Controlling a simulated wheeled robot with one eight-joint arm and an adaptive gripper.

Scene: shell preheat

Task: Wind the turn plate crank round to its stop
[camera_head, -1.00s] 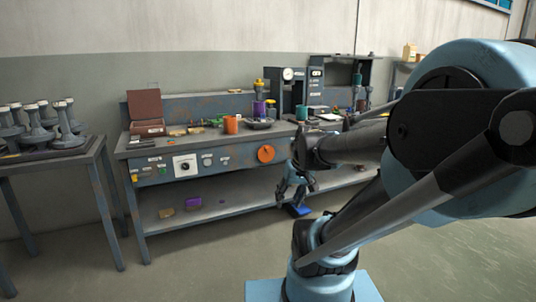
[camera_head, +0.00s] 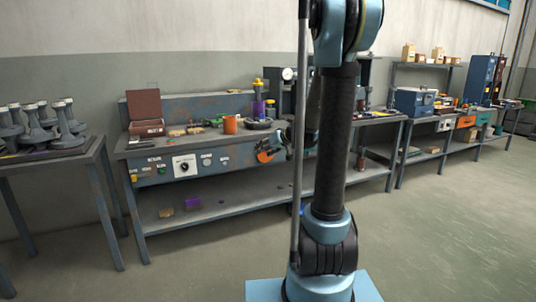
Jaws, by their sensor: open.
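An orange round part (camera_head: 264,157) sits on the front panel of the long workbench, left of my arm. It looks like the turn plate crank, but no label confirms this. My gripper (camera_head: 268,150) is open in front of it, its fingers overlapping the orange part in the picture. I cannot tell whether they touch it. The gripper covers much of the orange part, so its handle and angle are hidden.
The workbench (camera_head: 126,153) carries an orange cup (camera_head: 230,124) and a brown box (camera_head: 146,128). A white dial panel (camera_head: 185,166) is left on its front. A side table (camera_head: 88,155) stands at left. Floor in front is clear.

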